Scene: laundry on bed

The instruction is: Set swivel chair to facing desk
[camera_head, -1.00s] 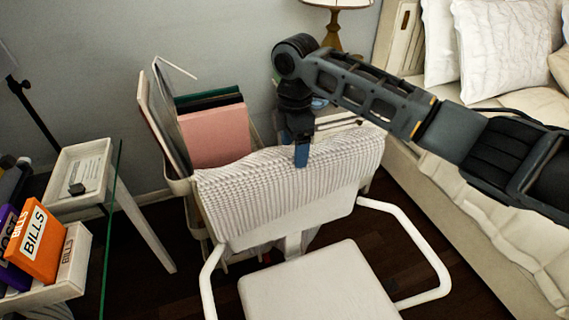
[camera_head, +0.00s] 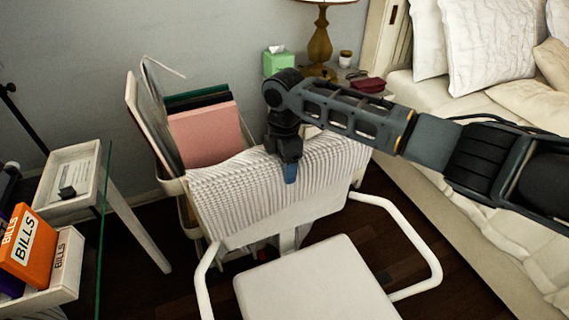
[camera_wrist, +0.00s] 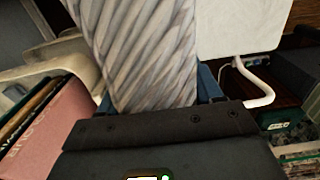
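The white swivel chair (camera_head: 310,283) stands in the lower middle of the head view, with its seat toward me and its backrest on the far side. A white knitted throw (camera_head: 240,195) hangs over the backrest. My gripper (camera_head: 290,172) points down at the top of the backrest, with a blue fingertip in front of the throw. In the wrist view the knit (camera_wrist: 150,45) fills the space between the blue fingers, which are apart; whether they press on it is unclear. The desk (camera_head: 100,185), with a glass edge, is at the left.
A cart with folders (camera_head: 205,135) stands close behind the chair. The bed (camera_head: 480,205) is at the right and a lamp (camera_head: 320,45) at the back. Orange bills box (camera_head: 28,245) sits on the desk side. Some dark floor (camera_head: 375,240) shows between chair and bed.

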